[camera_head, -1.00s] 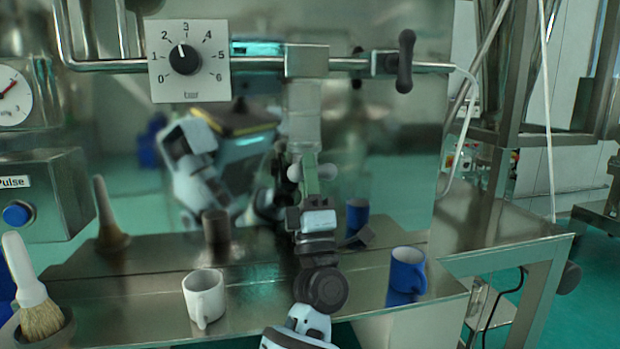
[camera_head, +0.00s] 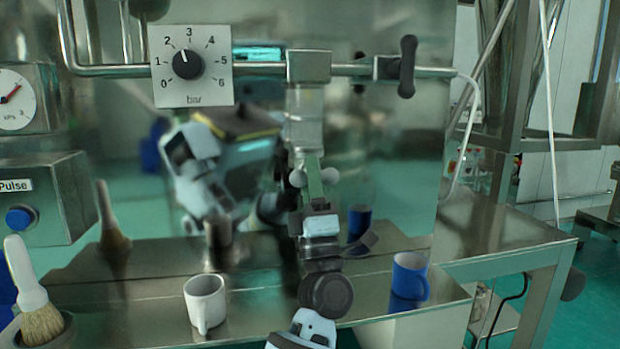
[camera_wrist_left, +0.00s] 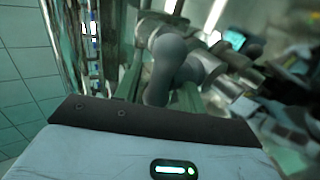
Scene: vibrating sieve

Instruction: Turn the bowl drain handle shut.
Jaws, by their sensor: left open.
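A pale grey lever with rounded ends, which looks like the drain handle (camera_head: 330,176), sits below the vertical pipe (camera_head: 305,128) at the middle of the head view. My left gripper (camera_head: 314,172) comes up from below, with a green finger in front of the lever, whose ends show on both sides. In the left wrist view a grey rounded handle (camera_wrist_left: 170,72) stands just beyond the hand, between green finger parts (camera_wrist_left: 190,97). The gripper is open. Whether it touches the handle cannot be told. My right gripper is not in view.
A white mug (camera_head: 205,302) and a blue mug (camera_head: 409,277) stand on the steel shelf either side of my arm. A brush (camera_head: 38,300) stands at lower left. A horizontal pipe with a black lever (camera_head: 407,66) and a dial (camera_head: 190,65) run above. The polished panel behind gives reflections.

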